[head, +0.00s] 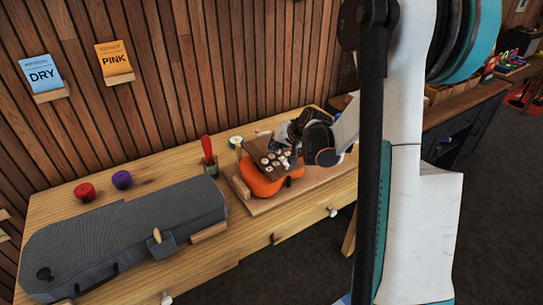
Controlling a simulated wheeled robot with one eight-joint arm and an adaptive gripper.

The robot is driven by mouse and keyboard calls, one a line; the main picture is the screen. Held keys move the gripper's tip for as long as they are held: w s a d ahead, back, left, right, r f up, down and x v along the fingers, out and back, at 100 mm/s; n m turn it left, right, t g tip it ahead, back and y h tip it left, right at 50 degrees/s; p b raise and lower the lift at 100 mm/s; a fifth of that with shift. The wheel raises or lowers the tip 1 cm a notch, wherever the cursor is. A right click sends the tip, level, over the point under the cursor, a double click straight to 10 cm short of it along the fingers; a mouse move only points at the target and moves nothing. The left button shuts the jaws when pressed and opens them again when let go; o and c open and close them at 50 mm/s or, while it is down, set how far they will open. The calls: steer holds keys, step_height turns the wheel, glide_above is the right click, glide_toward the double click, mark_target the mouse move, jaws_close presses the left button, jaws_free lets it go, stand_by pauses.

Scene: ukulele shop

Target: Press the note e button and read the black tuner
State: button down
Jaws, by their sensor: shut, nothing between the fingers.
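An orange ukulele (258,181) lies on a wooden board (236,188) on the workbench. A small dark brown panel (254,148) with several pale round buttons (268,161) sits over the ukulele. The button letters are too small to read, so I cannot tell which is note e. My gripper (286,158) is shut and empty, low over the right side of the panel. I cannot tell whether its tips touch a button. I cannot make out the black tuner or any reading on it; my gripper and arm hide part of that area.
A grey instrument case (130,232) fills the bench's left half. A red spool (85,192), a purple spool (122,179) and a red-handled tool (207,150) in a holder stand behind it. DRY (41,74) and PINK (114,58) cards hang on the wall.

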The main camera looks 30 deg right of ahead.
steer(key=shift+f+b, duration=0.45)
steer(key=shift+f+b, duration=0.45)
steer(key=shift+f, duration=0.05)
stand_by(0.9)
steer(key=shift+r, duration=0.1)
steer(key=shift+r+p, duration=0.65)
steer(key=shift+r, duration=0.25)
steer(key=shift+r+p, duration=1.65)
steer(key=shift+r, duration=0.85)
